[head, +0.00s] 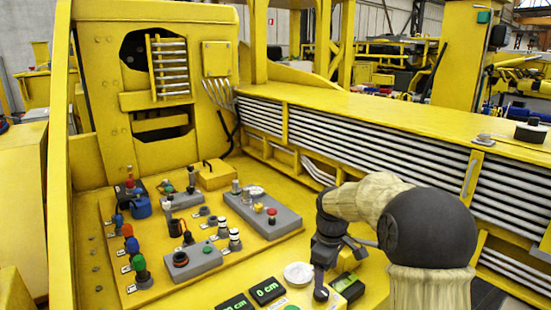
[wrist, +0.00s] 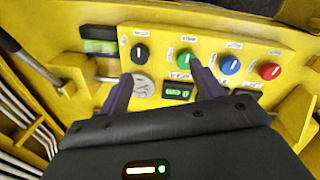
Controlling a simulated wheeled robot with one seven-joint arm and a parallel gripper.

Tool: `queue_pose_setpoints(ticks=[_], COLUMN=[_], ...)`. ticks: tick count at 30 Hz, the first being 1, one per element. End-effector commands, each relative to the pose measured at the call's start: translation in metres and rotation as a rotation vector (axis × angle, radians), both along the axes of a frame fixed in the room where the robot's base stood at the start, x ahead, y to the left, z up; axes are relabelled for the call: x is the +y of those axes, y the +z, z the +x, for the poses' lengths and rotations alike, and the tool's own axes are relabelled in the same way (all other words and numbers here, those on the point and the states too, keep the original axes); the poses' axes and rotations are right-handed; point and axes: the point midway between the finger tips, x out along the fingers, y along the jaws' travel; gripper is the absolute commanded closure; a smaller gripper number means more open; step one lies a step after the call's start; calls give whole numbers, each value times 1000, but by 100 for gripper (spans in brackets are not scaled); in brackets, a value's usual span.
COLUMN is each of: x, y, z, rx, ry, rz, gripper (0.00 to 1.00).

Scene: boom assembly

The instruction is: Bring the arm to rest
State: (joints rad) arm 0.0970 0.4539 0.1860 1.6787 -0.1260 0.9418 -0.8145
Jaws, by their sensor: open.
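My gripper (head: 325,245) is in the lower right of the head view, at the end of my bent arm, close to the front edge of the yellow panel. In the wrist view my gripper (wrist: 157,85) shows two dark fingers set apart, with nothing between them. The fingers point at a yellow panel (wrist: 265,45) with a black knob (wrist: 140,53), a green knob (wrist: 190,60), a blue knob (wrist: 230,64) and a red knob (wrist: 270,71). I cannot tell whether the fingers touch the panel.
A sloped yellow console (head: 110,250) with several coloured knobs and grey boxes lies to the left. Displays reading "0 cm" (head: 267,291) sit near my gripper. A yellow boom with grey pipes (head: 350,140) runs behind my arm. A yellow upright frame (head: 100,60) stands at the back left.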

Motion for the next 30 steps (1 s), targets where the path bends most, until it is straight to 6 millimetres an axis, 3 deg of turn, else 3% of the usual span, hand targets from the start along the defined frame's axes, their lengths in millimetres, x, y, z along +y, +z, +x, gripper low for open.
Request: queue_pose_setpoints(ticks=[19, 24, 30], x=[-13, -15, -15], y=[-41, -47, -48], z=[-193, -215, -216], rx=[-137, -149, -150], ry=[-840, -938, -943], rz=[138, 161, 163], gripper=[34, 34, 34])
